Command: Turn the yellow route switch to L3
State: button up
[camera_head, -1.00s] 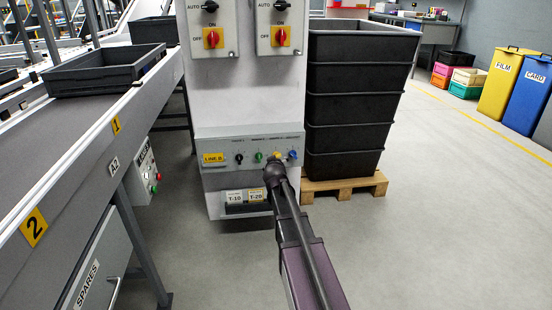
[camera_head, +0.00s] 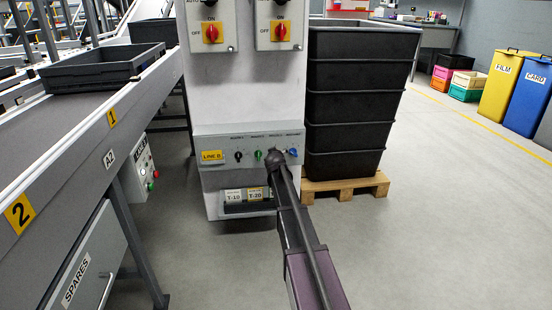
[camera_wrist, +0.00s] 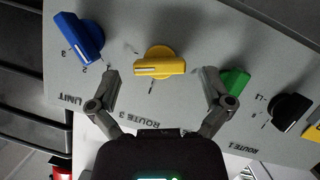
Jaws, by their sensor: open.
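The yellow route switch (camera_wrist: 160,62) is a knob with a handle bar on a grey panel, in the upper middle of the wrist view. A white line runs along the left part of its bar, which lies nearly level there. The label ROUTE 3 appears upside down below it. My gripper (camera_wrist: 160,76) is open, with one finger left and one right of the switch, both short of its bar. I cannot tell whether either finger touches. In the head view my gripper (camera_head: 275,162) is at the control panel (camera_head: 215,180) and hides the yellow switch.
A blue knob (camera_wrist: 78,38) is left of the yellow one in the wrist view. A green knob (camera_wrist: 234,82) is close by the right finger, and a black knob (camera_wrist: 291,112) is farther right. Stacked dark bins (camera_head: 355,100) stand right of the panel.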

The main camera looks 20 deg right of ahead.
jog(key=shift+w+d+f, duration=0.15)
jog(key=shift+w+d, duration=0.05)
jog(key=shift+w, duration=0.15)
jog(key=c, duration=1.1)
jog(key=shift+c, duration=0.2)
jog(key=shift+d+m, duration=0.1)
jog(key=shift+m, duration=0.2)
jog(key=shift+d+m+y, duration=0.1)
jog(key=shift+m+y, duration=0.9)
jog(key=shift+m, duration=0.2)
jog(key=o, duration=1.1)
jog(key=shift+o, duration=0.2)
